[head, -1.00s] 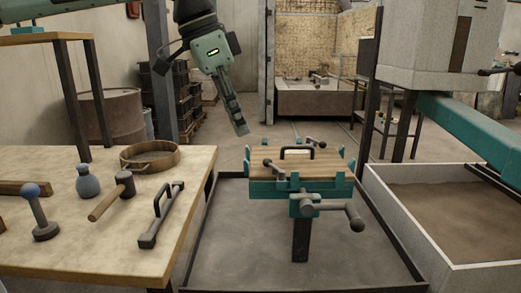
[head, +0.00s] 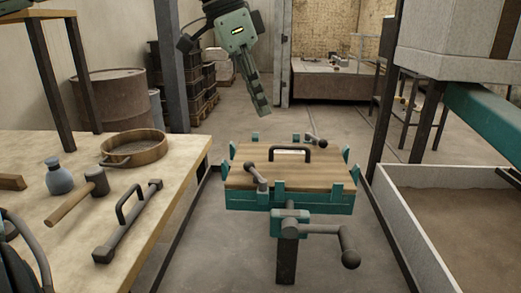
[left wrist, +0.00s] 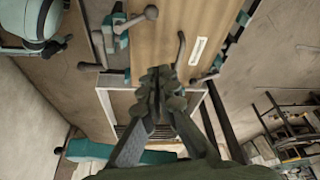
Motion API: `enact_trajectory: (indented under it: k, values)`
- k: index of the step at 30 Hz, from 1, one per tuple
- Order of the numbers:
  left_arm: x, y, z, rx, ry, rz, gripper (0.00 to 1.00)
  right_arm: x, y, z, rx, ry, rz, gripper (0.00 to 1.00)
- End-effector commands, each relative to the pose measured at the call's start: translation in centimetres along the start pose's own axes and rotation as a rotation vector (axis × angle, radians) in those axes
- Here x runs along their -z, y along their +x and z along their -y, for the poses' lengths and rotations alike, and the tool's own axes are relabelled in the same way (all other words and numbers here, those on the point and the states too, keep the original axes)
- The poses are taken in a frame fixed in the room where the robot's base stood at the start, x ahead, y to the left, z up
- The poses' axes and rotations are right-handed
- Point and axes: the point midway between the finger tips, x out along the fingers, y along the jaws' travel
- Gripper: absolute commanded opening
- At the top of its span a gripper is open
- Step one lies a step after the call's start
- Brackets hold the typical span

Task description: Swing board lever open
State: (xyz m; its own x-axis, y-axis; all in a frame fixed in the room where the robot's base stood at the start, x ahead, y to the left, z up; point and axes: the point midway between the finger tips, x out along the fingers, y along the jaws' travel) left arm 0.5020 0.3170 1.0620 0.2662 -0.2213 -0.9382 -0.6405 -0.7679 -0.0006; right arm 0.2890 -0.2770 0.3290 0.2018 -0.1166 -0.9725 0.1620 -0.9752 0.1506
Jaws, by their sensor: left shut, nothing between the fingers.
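The wooden board (head: 280,178) sits in a teal frame (head: 285,202) on a stand, with a black handle (head: 308,152) and a white label on top. A grey ball-ended lever (head: 257,174) lies at the board's left side. A second one (head: 315,139) is at its far edge. My left gripper (head: 263,109) hangs shut and empty above and beyond the board's far edge, apart from it. In the left wrist view its closed fingers (left wrist: 160,80) show over the board (left wrist: 160,40), with one ball-ended lever (left wrist: 137,20) at upper left. My right gripper is out of view.
A grey crank (head: 335,236) projects at the front of the stand. The table (head: 190,185) at left holds a round sieve (head: 133,148), mallet (head: 80,195), flask (head: 59,178) and handled bar (head: 128,222). A sand-filled trough (head: 450,213) stands at right.

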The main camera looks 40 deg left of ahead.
Motion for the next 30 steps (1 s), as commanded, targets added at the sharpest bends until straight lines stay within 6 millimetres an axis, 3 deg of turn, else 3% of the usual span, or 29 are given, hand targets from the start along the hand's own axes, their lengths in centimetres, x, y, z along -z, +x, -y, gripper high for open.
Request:
enact_trajectory:
  k: [8,21,30]
  values:
    - [-0.1,1.5,0.0,-0.003,-0.001,0.003,0.0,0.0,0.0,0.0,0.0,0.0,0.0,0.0]
    - [-0.1,10.6,-0.1,-0.004,0.001,0.005,0.0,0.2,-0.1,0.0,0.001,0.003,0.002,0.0]
    - [-3.6,9.4,0.0,0.0,-0.001,-0.002,0.0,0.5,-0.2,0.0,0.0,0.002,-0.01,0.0]
